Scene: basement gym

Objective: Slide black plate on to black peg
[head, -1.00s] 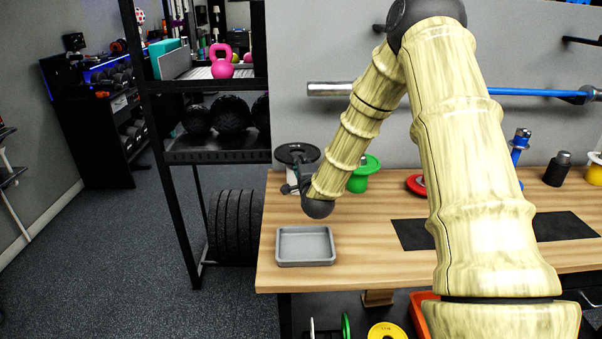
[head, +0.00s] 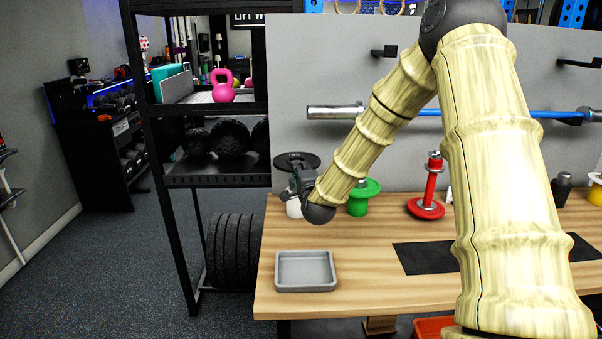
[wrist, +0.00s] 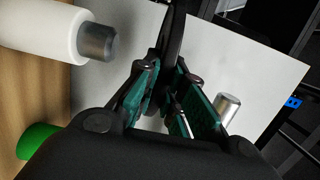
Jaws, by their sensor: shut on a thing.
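The black plate (head: 297,157) is a flat dark disc held roughly level at the left back of the table, just above the white peg (head: 293,208). My gripper (head: 296,181) is shut on the plate's near edge. In the wrist view my green-padded fingers (wrist: 168,98) pinch the dark rim of the plate (wrist: 174,35). The white peg with its metal tip (wrist: 98,42) stands beside the plate there, apart from it. A black peg (head: 562,188) stands at the right back of the table, partly cut off by my arm.
A green peg (head: 360,200) and a red peg (head: 430,190) stand along the back. A grey tray (head: 306,287) lies at the front left, and a dark mat (head: 425,258) to its right. A barbell (head: 337,112) hangs on the wall behind. A black rack (head: 190,240) borders the table's left.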

